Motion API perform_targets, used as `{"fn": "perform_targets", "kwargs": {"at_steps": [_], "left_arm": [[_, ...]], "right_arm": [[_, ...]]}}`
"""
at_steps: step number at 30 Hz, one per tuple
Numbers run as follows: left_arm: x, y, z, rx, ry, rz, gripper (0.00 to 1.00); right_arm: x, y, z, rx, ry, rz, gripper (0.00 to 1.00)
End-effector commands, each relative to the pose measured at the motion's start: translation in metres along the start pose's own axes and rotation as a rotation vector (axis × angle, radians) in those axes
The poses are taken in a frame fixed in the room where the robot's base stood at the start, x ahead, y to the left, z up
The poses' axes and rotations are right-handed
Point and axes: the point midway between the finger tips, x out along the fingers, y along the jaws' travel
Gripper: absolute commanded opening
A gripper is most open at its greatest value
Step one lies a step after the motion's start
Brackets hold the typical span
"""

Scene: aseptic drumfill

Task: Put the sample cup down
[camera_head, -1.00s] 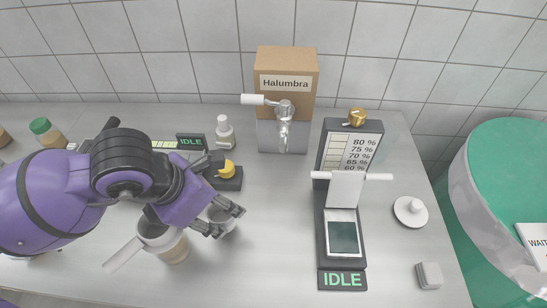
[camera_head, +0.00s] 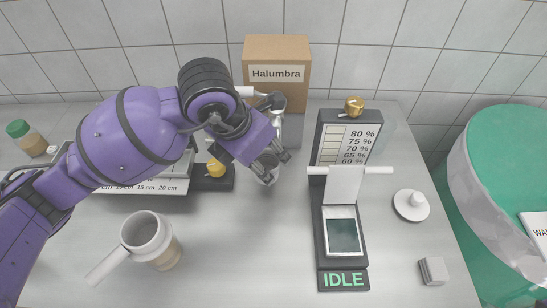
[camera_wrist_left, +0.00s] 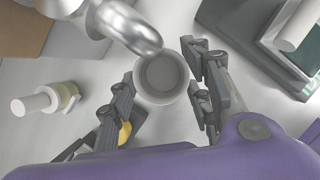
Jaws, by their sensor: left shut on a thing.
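The sample cup, a small round grey cup (camera_head: 268,178), is at my left gripper (camera_head: 272,162) in front of the Halumbra box. In the left wrist view the cup (camera_wrist_left: 163,78) shows from above, between the fingers and looking empty. My left gripper (camera_wrist_left: 168,85) is shut on it. The metal tap spout (camera_wrist_left: 135,28) overlaps the cup's rim in that view. Whether the cup touches the table or hangs above it, I cannot tell. My right gripper is not in view.
The Halumbra carton (camera_head: 277,73) stands behind. A dark device reading IDLE (camera_head: 343,280) stands right of the cup, and a white handled jug (camera_head: 150,240) at front left. A yellow-knobbed box (camera_head: 214,172) is close on the left. The front middle table is clear.

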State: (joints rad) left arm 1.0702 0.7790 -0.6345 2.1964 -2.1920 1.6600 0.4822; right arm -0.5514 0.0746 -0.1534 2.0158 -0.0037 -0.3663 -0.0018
Motion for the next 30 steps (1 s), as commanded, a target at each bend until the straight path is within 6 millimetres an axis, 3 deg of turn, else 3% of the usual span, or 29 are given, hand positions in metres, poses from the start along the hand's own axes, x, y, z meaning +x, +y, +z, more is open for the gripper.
{"fn": "perform_targets", "kwargs": {"at_steps": [3,10,16,27,28,30], "left_arm": [[0.006,-0.001,0.016,0.001,0.000,-0.001,0.16],[0.012,-0.001,0.030,0.001,0.000,-0.001,0.16],[0.041,-0.001,0.015,-0.001,0.002,-0.002,0.16],[0.048,0.000,0.013,0.001,0.001,0.000,0.16],[0.047,0.000,0.013,0.001,0.001,0.000,0.49],[0.047,0.000,0.013,0.001,0.001,0.000,0.58]], "right_arm": [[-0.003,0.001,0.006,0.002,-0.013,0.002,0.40],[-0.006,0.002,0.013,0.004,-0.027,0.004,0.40],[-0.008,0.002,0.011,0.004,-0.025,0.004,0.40],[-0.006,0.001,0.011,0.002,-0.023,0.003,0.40],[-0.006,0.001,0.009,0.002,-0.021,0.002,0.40],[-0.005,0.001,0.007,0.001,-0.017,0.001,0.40]]}}
